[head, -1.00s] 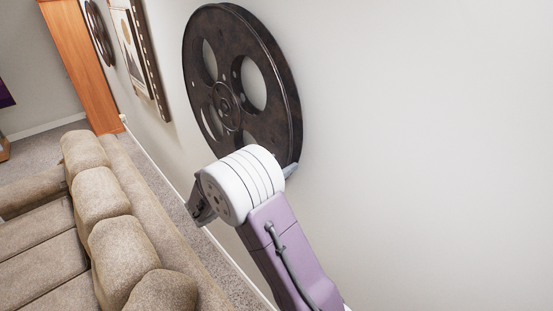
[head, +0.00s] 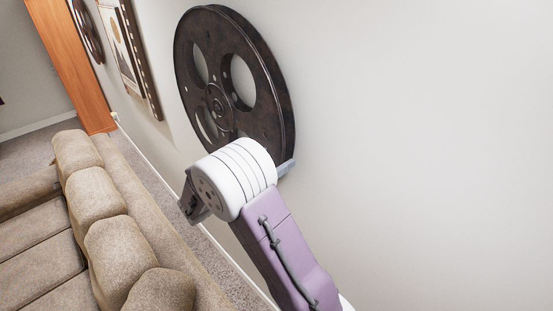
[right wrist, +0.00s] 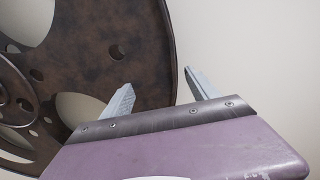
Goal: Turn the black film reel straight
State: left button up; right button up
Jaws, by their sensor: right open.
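The black film reel (head: 262,110), dark and brownish with large round holes, hangs on the pale wall left of centre in the head view. Its rim and part of its face fill the left of the right wrist view (right wrist: 120,40). My right gripper (right wrist: 159,78) is open at the reel's edge. One finger lies over the reel's face and the other beyond its outer rim. I cannot tell whether either finger touches it. In the head view, my wrist mostly hides the right gripper (head: 286,167), with one fingertip showing at the reel's lower right edge. My left gripper is not in view.
A tan sofa (head: 112,250) stands at lower left, with a strip of carpet between it and the wall. A framed picture (head: 122,55) and another reel (head: 86,28) hang farther along the wall, near a wooden panel (head: 72,65). The wall at right is bare.

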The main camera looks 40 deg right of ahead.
jog(key=a+b, duration=0.3)
jog(key=a, duration=0.5)
jog(key=shift+s+a, duration=0.25)
jog(key=shift+s, duration=0.15)
jog(key=shift+d, duration=0.1)
